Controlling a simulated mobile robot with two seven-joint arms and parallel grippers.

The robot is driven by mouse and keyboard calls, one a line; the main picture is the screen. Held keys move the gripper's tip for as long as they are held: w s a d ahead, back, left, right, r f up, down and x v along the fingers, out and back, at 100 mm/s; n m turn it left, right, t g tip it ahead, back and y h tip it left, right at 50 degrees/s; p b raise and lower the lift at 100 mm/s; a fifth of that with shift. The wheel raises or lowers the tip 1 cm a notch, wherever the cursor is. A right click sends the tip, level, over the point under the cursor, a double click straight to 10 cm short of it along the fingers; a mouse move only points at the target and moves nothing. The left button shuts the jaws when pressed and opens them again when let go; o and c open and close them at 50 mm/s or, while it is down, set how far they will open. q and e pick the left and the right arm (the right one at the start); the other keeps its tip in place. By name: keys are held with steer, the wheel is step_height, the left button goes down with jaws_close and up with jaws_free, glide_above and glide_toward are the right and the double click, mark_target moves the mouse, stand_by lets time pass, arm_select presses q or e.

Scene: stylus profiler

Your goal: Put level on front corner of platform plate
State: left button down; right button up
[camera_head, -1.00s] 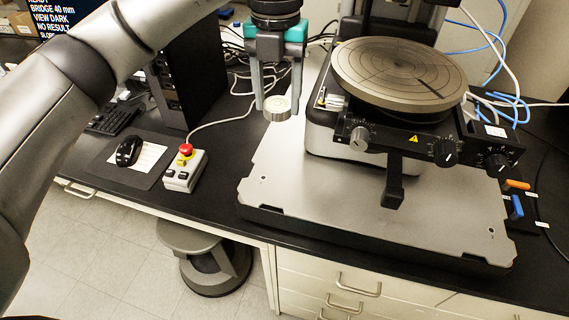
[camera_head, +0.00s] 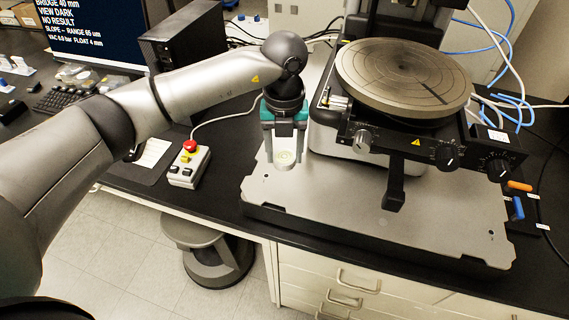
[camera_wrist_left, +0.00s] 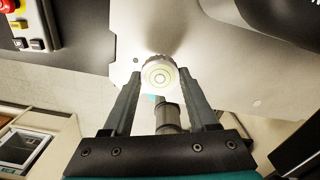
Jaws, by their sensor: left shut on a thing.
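The level (camera_head: 284,159) is a small round bullseye vial with a pale disc face. My left gripper (camera_head: 284,150) is shut on it and holds it face up over the left part of the platform plate (camera_head: 330,205), near its left front corner. In the left wrist view the level (camera_wrist_left: 159,77) sits between the two fingertips, with the grey plate (camera_wrist_left: 200,40) around and beyond it. I cannot tell whether its underside touches the plate. My right gripper is in neither view.
The profiler's round stage (camera_head: 403,75) and its black knob panel (camera_head: 430,150) stand to the right. A control box with a red button (camera_head: 189,165) sits on the bench to the left. The plate's front strip is clear. A stool (camera_head: 215,250) stands below the bench edge.

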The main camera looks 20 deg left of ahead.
mark_target(284, 177)
arm_select(q)
step_height(284, 177, down, 5)
steer(key=shift+r, duration=0.2)
steer(key=shift+f, duration=0.2)
steer(key=shift+c, duration=1)
jaws_free()
